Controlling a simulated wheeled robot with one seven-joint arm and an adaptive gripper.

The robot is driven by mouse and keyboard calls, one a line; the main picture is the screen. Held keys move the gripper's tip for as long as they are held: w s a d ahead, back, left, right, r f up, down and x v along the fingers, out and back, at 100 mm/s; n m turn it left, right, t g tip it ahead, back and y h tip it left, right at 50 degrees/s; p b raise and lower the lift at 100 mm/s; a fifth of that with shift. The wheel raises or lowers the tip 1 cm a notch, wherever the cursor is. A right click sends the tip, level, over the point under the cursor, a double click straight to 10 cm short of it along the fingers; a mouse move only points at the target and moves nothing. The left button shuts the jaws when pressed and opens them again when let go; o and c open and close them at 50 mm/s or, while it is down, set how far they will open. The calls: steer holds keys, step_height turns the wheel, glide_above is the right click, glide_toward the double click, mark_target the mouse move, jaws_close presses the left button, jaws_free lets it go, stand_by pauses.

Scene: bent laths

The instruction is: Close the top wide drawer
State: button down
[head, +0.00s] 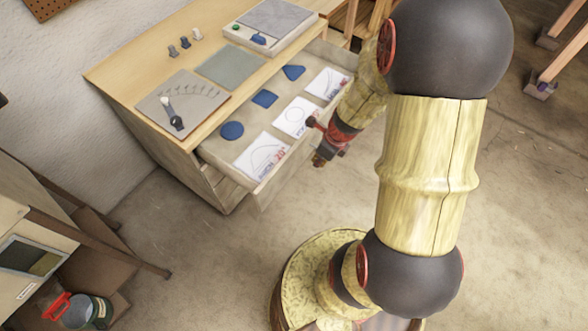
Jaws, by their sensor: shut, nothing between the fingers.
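The top wide drawer (261,189) of the wooden cabinet (163,153) stands open, pulled out toward me. Inside it lie blue shapes, among them a round one (232,131), and white cards with printed outlines, one of them near the front left (262,156). My gripper (318,161) is shut and empty. In the picture it is at the drawer's front edge, right of the front left card. I cannot tell whether it touches the drawer front. My forearm hides the drawer's right end.
On the cabinet top are a dial board (182,104), a grey-green mat (230,66), a scale-like device (270,25) and several small weights (185,42). The floor (200,260) before the cabinet is clear.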

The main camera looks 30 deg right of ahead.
steer(key=w+a+f+b, duration=0.2)
steer(key=w+f+b, duration=0.4)
steer(key=f, duration=0.3)
steer(key=shift+a+f+m, duration=0.2)
steer(key=shift+f+m, duration=0.1)
steer(key=shift+m, duration=0.1)
steer(key=shift+w, duration=0.1)
